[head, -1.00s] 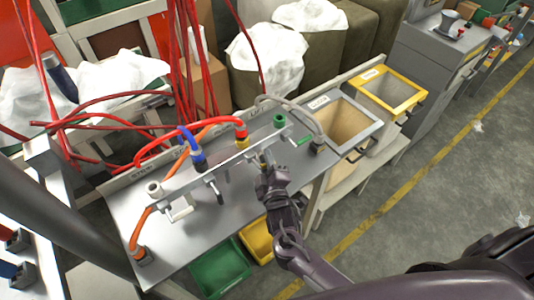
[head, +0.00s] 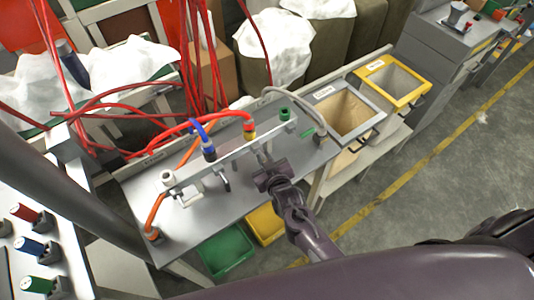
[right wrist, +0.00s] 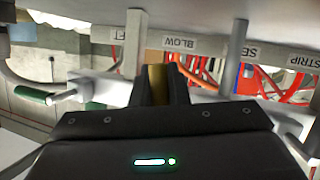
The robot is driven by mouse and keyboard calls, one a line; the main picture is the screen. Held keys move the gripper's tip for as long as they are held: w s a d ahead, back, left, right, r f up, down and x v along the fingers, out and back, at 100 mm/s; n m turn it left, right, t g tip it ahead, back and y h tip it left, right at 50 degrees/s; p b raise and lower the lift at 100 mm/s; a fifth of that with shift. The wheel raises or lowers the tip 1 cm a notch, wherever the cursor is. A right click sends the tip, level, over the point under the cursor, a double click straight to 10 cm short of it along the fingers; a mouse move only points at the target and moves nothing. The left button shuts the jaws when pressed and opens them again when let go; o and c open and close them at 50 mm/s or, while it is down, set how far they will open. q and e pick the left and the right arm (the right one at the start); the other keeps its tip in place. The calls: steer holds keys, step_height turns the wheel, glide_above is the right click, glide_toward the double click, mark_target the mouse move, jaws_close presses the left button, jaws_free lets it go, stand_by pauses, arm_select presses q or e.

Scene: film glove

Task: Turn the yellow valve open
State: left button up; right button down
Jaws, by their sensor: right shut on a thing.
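The yellow valve shows in the head view as a yellow collar (head: 249,136) under a red hose end on the bench's metal rail. My right gripper (head: 264,171) is just in front of the rail, below and right of that collar. In the right wrist view, its dark fingers (right wrist: 158,88) are shut on a narrow yellow-brown piece (right wrist: 156,78), which looks like the valve's handle. The fingers hide much of it, so its exact angle is hard to tell. My left gripper is not in view.
Beside it on the rail are a blue fitting (head: 209,150), a white one (head: 168,179) and a green one (head: 285,114). Orange, red and grey hoses loop close above. Yellow-rimmed (head: 424,95) and grey-rimmed (head: 377,117) bins stand right. Green (head: 226,250) and yellow trays sit below.

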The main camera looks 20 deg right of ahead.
steer(key=shift+s+a+m+g+y+p, duration=0.1)
steer(key=shift+a+m+g+y+p, duration=0.25)
steer(key=shift+m+y, duration=0.35)
steer(key=shift+f, duration=0.1)
steer(key=c, duration=1.4)
jaws_free()
steer(key=b+v, duration=0.1)
steer(key=v, duration=0.7)
steer(key=shift+a, duration=0.15)
